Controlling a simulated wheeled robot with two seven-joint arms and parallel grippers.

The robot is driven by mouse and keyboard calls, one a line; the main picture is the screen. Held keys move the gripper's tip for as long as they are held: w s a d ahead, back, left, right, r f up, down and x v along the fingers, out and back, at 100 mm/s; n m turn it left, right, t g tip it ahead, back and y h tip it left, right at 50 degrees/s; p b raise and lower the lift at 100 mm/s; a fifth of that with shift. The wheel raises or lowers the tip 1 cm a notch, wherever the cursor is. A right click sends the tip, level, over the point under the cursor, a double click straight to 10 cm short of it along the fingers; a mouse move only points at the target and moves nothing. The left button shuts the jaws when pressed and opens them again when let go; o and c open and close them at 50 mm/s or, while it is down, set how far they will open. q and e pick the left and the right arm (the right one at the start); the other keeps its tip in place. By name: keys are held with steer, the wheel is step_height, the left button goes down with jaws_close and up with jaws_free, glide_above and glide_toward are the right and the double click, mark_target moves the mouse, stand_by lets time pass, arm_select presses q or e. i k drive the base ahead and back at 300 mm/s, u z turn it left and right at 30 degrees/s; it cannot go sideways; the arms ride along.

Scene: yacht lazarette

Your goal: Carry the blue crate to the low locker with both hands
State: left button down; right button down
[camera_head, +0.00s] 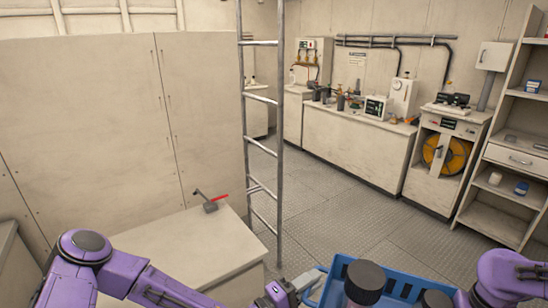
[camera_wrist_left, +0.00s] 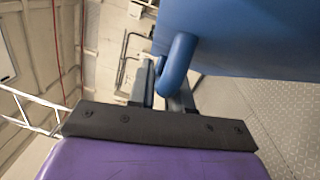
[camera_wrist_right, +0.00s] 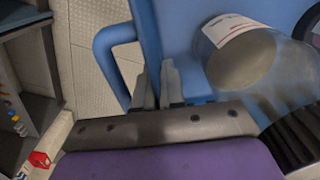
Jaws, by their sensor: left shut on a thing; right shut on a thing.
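The blue crate (camera_head: 407,281) is at the bottom of the head view, in front of me, cut off by the frame edge. A clear jar with a dark lid (camera_head: 365,276) stands in it, with another dark lid (camera_head: 437,298) beside it. My left gripper (camera_head: 306,284) is shut on the crate's left handle, a blue loop (camera_wrist_left: 180,62) in the left wrist view. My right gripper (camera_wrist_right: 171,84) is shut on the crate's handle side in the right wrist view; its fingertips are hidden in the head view. A low white locker (camera_head: 190,250) stands at the left; whether it is the task's locker is unclear.
A red-handled tool (camera_head: 210,205) lies on the low locker's top. A metal ladder (camera_head: 262,130) rises just beyond it. Open grey floor (camera_head: 330,215) lies ahead. A long white counter (camera_head: 350,145) and a shelf unit (camera_head: 505,170) line the far and right sides.

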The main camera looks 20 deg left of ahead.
mark_target(158, 264)
steer(key=u, duration=0.6)
steer(key=i, duration=0.65)
steer(key=u, duration=1.4)
steer(key=i, duration=0.65)
steer(key=u, duration=0.45)
